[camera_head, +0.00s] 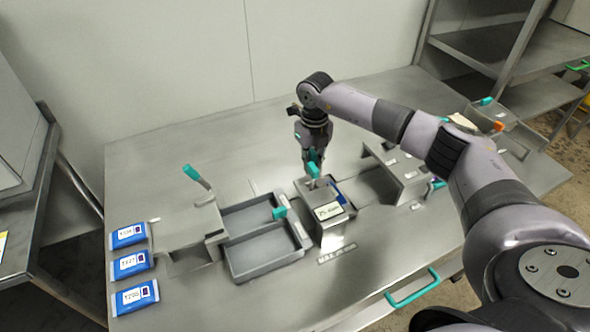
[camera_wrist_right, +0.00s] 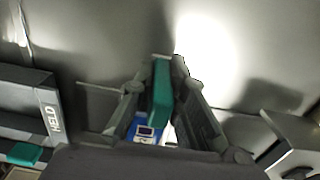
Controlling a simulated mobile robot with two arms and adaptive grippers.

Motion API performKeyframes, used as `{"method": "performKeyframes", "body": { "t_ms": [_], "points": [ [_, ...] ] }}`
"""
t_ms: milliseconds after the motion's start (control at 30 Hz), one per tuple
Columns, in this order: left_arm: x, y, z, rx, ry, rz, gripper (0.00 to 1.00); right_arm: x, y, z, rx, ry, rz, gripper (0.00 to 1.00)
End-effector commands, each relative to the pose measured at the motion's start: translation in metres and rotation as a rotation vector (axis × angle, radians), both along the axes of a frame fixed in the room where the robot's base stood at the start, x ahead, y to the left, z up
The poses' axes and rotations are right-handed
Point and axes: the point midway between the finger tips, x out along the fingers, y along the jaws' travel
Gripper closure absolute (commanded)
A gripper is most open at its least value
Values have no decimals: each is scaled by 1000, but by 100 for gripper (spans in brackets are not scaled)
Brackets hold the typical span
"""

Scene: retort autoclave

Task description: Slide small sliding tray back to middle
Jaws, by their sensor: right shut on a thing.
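The small sliding tray (camera_head: 333,232) is a grey metal box with a pale label on its front. It sits near the middle of the steel table. A blue packet (camera_head: 340,194) shows at its top and in the right wrist view (camera_wrist_right: 146,132). My right gripper (camera_head: 312,160) points down over it and is shut on its teal handle (camera_wrist_right: 161,95). The handle stands upright between the two fingers. The gripper hides part of the tray's back. My left gripper is not in view.
A two-compartment tray (camera_head: 264,266) with its own teal handle (camera_head: 279,213) lies just left. A metal housing with a teal lever (camera_head: 192,172) stands further left, beside several blue packets (camera_head: 131,264). Another metal housing (camera_head: 398,168) is to the right. The table's back left is clear.

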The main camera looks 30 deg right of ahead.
Motion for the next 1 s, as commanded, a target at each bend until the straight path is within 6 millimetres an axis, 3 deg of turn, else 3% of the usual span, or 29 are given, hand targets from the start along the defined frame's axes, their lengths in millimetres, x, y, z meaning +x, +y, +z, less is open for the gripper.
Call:
{"method": "performKeyframes", "body": {
  "t_ms": [33,100,300,633,667,1000],
  "points": [
    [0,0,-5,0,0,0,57,0,-19,-1,-3,-3,-10,100],
    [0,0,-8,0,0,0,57,-1,-36,0,-2,-4,-9,100],
    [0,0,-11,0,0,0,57,-3,-66,1,1,-4,-5,100],
    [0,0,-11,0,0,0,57,-3,-69,1,1,-4,-1,100],
    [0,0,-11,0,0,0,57,-3,-69,1,1,-4,-1,86],
    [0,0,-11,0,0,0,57,-4,-68,1,0,-2,-1,67]
  ]
}}
